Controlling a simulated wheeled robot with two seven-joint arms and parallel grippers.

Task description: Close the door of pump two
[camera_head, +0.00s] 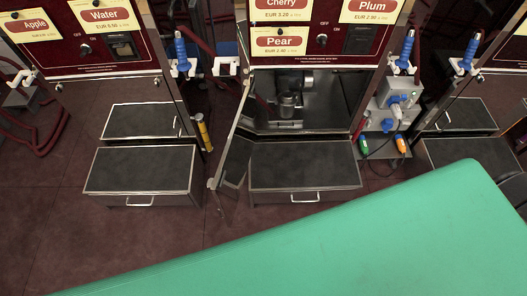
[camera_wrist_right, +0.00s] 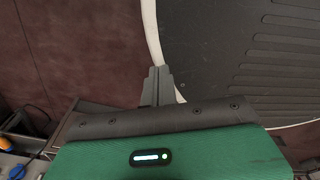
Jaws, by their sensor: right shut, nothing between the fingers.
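The middle pump (camera_head: 300,58), with Cherry, Pear and Plum labels, stands open in the head view. Its door (camera_head: 237,150) is swung out on the left side, seen nearly edge-on. The bay inside (camera_head: 310,100) shows bare metal and a small metal fitting (camera_head: 288,104). My right gripper (camera_wrist_right: 158,72) shows only in the wrist view; its fingers are shut and empty, with no pump or door at their tips. My left gripper is in neither view.
A left pump (camera_head: 105,50) with Apple and Water labels has its front closed. Grey steps (camera_head: 145,170) and (camera_head: 305,166) stand before the pumps. A box with sockets and cables (camera_head: 395,105) hangs right of the open bay. Dark red floor (camera_head: 60,225) is clear at the left.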

